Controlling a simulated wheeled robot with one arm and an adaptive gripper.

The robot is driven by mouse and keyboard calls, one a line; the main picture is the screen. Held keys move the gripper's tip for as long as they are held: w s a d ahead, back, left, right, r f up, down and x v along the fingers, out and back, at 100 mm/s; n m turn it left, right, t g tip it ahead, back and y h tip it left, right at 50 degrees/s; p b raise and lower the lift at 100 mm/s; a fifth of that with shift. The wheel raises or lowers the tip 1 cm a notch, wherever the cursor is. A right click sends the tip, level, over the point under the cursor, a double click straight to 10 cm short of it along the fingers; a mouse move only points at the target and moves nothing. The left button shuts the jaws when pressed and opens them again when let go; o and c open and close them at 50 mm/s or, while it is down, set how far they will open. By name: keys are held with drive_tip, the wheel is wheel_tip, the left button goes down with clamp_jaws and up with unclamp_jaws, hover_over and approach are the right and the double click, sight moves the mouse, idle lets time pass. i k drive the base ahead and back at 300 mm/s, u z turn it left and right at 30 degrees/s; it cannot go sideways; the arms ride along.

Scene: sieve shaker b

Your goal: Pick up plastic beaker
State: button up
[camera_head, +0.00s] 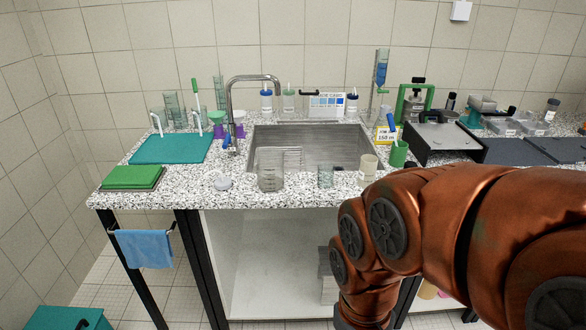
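Several beaker-like vessels stand on the front of the speckled counter, and I cannot tell for sure which is the plastic beaker. A large clear ridged beaker (270,171) stands upright in front of the sink. A small greyish clear beaker (325,176) stands to its right. A cream, cloudy beaker (368,168) stands further right, close to my arm in the picture. My copper-coloured arm fills the lower right. My gripper is not in view, so its state and hold are hidden.
A steel sink (310,146) with a tall tap (232,105) lies behind the beakers. A green cup (398,153) and a black device (440,141) stand to the right. A teal mat (170,148) and green boards (132,178) lie left. The counter's front left is mostly clear.

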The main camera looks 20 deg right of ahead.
sight(270, 170)
drive_tip(key=z, duration=0.1)
drive_tip(key=k, duration=1.05)
drive_tip(key=u, duration=1.05)
drive_tip(key=i, duration=1.05)
drive_tip(key=z, duration=0.7)
drive_tip(key=i, duration=0.5)
